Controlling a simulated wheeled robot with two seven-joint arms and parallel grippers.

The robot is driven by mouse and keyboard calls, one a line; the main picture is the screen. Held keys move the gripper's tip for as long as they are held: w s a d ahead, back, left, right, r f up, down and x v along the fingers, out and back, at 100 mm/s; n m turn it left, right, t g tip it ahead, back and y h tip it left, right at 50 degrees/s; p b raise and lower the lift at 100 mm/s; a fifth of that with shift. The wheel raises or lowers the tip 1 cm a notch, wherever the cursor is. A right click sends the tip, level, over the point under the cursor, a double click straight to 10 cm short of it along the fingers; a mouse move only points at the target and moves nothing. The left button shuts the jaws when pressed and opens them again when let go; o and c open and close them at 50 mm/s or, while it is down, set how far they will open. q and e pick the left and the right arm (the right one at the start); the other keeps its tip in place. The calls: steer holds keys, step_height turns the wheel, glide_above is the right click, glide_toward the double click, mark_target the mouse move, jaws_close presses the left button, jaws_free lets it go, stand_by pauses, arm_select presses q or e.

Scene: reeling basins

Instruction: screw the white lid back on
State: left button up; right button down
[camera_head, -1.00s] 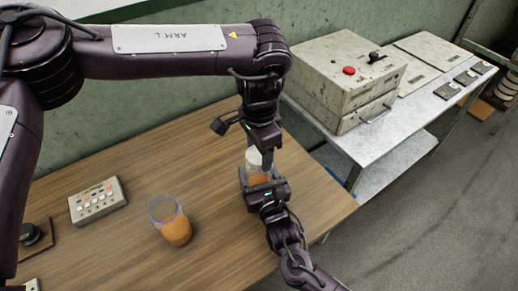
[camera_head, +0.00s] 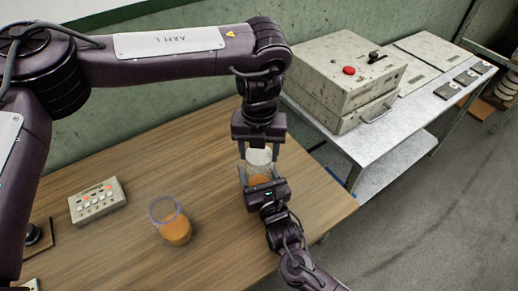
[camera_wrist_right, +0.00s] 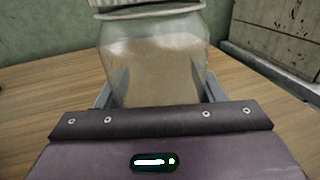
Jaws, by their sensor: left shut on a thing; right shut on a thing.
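My right gripper (camera_head: 258,186) is shut on the jar's sides from the front. The white lid (camera_head: 259,156) is at the jar's mouth, and its ribbed lower edge (camera_wrist_right: 118,3) shows at the top of the right wrist view. My left gripper (camera_head: 259,150) points down from above and is shut on the lid. Whether the lid's thread is engaged cannot be told.
An open glass with orange contents (camera_head: 174,226) stands left of the jar. A button box (camera_head: 97,201) lies further left. A grey machine with a red knob (camera_head: 345,80) stands on a metal bench at right. The table between glass and jar is clear.

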arm_select(q)
steer(key=m, duration=0.5)
steer(key=o, duration=1.2)
steer(key=shift+c, duration=0.2)
step_height(320, 180, up, 12)
arm_select(e)
steer(key=shift+c, duration=1.3)
jaws_free()
arm_select(q)
steer(key=shift+f+b, duration=0.5)
arm_select(e)
steer(key=v, duration=0.7)
steer(key=shift+s+d, duration=0.1)
steer(key=shift+s, duration=0.3)
